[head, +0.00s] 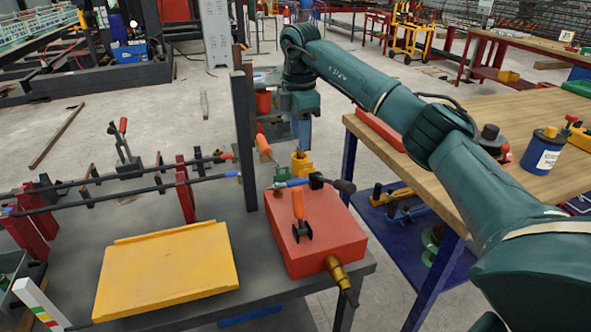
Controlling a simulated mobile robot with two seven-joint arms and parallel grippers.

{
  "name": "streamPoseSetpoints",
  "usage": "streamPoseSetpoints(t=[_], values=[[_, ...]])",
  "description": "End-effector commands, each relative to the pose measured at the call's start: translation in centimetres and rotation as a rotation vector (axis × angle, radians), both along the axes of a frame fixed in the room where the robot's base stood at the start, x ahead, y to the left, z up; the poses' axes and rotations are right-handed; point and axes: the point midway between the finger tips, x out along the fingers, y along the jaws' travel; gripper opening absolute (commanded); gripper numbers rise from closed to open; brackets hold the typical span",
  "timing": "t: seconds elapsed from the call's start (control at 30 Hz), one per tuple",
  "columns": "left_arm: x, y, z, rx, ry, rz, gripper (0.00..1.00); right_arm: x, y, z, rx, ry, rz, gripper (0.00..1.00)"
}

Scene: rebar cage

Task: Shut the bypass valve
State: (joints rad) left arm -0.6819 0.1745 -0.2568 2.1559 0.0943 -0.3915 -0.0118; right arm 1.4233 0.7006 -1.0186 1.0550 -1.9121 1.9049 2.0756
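A red box (316,238) sits on the dark bench at centre. An upright orange lever (298,205) on a black base stands on its top. A second orange lever (263,145), tilted, shows behind the box near green and yellow fittings (301,163). I cannot tell which lever belongs to the bypass valve. A brass fitting (336,268) sticks out at the front. My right gripper (304,132) hangs above and behind the box, apart from the upright lever. Its fingers are small and partly hidden, so their opening is unclear. My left gripper is out of view.
A dark post (245,140) stands close left of the box. A yellow tray (167,267) and red supports with dark bars (185,188) occupy the bench's left. A wooden table (490,130) with a blue-yellow can (543,150) stands at right, beneath my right arm.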

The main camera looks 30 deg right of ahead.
Motion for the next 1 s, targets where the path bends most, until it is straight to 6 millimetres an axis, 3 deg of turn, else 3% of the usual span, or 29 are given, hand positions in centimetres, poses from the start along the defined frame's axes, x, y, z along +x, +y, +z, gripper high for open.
streamPoseSetpoints(t=[0.3,0.5,0.7,1.0], values=[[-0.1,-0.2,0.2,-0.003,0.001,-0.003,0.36,-0.1,0.1,-6.9,0.002,0.003,0.003,0.38],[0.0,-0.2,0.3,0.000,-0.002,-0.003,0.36,0.0,0.1,-9.8,0.002,0.001,0.004,0.38],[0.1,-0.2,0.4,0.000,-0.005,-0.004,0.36,0.0,0.1,-11.0,0.003,-0.001,0.005,0.38],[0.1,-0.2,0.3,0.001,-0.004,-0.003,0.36,0.0,0.1,-11.1,0.003,-0.002,0.005,0.35]])
